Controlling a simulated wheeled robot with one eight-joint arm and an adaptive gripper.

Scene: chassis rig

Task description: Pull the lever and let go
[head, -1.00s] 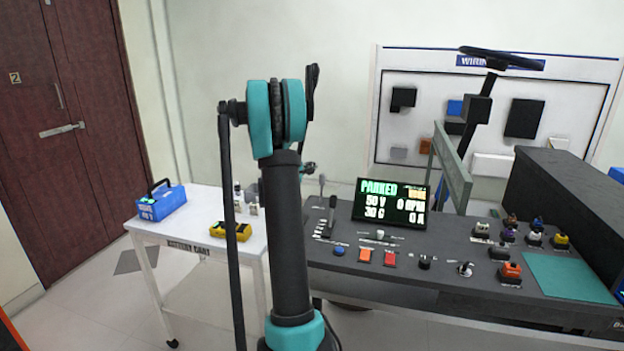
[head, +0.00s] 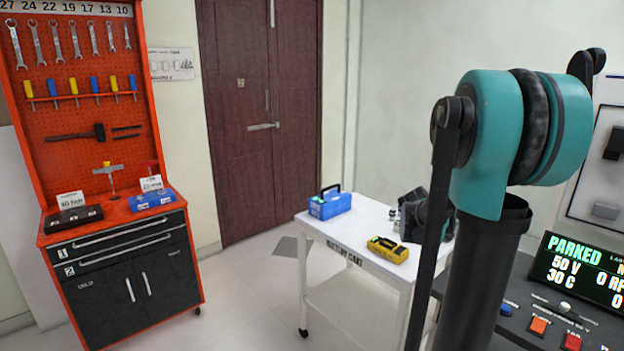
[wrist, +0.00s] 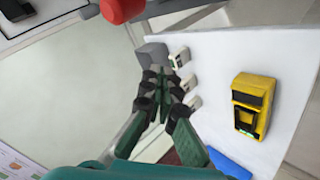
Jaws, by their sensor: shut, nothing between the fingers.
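I cannot make out the lever for sure in the current views; my arm covers the left part of the dark console (head: 522,330) in the head view. A red rounded part (wrist: 122,9) on a grey piece shows at the top edge of the wrist view, cut off by the frame; I cannot tell whether it belongs to the lever. My gripper (wrist: 160,82) is shut and empty in the wrist view, with the white cart top behind its fingers. In the head view my dark wrist shows beside the cart's right end, and the fingertips are not clear.
The white battery cart (head: 340,235) carries a blue box (head: 330,204), a yellow device (head: 388,249) and small blocks (wrist: 180,58). The console display (head: 580,270) reads PARKED. An orange tool cabinet (head: 90,130) stands left; floor between it and the cart is clear.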

